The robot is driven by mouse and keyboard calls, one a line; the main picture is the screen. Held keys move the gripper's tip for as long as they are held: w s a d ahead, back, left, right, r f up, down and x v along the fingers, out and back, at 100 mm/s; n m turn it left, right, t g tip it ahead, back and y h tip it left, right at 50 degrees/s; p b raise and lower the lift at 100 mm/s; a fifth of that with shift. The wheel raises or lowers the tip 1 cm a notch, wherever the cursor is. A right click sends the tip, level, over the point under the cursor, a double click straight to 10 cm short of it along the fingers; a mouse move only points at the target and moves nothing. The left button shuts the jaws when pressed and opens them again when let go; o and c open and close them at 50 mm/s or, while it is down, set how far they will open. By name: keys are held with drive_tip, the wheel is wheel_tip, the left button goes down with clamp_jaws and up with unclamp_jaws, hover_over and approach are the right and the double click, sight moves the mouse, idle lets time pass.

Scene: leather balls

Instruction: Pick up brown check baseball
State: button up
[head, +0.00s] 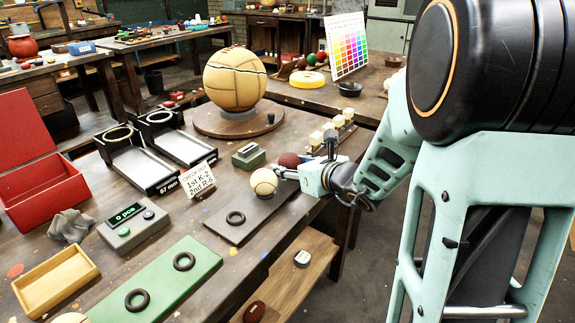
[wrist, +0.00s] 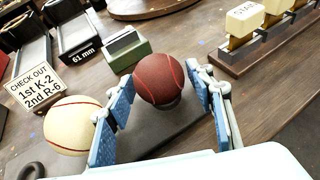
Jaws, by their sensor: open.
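The brown baseball (wrist: 160,80) has red seams and rests on a dark ring on a dark grey mat (wrist: 165,133). My gripper (wrist: 159,77) is open, with one blue-padded finger on each side of the brown ball in the wrist view. I cannot tell whether either pad touches it. A cream ball with red seams (wrist: 72,125) sits just left of my left finger; it also shows in the head view (head: 263,182).
A check-out sign (head: 197,181) and a small green box (head: 248,155) stand close by. A wooden rack with cream blocks (wrist: 245,22) is at the right in the wrist view. A green mat with rings (head: 160,283) lies nearer. A large ball (head: 235,78) stands behind.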

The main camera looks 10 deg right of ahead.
drive_tip(key=shift+w+a+f, duration=0.15)
drive_tip(key=shift+w+f, duration=0.1)
drive_tip(key=shift+w, duration=0.2)
drive_tip(key=c, duration=1)
drive_tip(key=shift+r, duration=0.1)
